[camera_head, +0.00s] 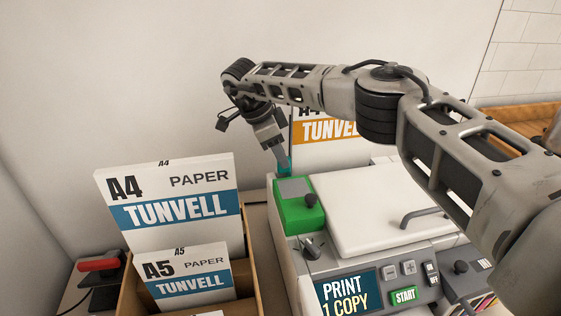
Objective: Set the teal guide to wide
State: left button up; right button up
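A small patch of the teal guide (287,165) shows at the back left of the printer (380,210), behind the green block; the rest of it is hidden. My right arm reaches across from the right. My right gripper (281,164) points down at the teal guide, its fingertips beside or against it; I cannot tell whether they touch. The fingers are small and seen edge-on, so I cannot tell whether they are open or shut. My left gripper is not in view.
The green block (298,208) with a black knob is just in front of the gripper. A box (130,295) of A4 and A5 paper packs stands left of the printer. An orange-labelled pack (325,150) stands behind. A red-handled tool (98,268) sits far left.

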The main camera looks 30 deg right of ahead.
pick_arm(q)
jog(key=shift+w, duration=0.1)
pick_arm(e)
jog(key=shift+d+f, duration=0.15)
jog(key=shift+f, duration=0.25)
grip_shut()
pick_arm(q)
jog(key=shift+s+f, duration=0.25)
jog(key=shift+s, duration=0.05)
pick_arm(e)
jog(key=shift+w+a, duration=0.25)
jog(key=shift+a, duration=0.95)
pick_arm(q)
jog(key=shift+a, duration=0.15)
pick_arm(e)
grip_release()
jog(key=shift+r, duration=0.1)
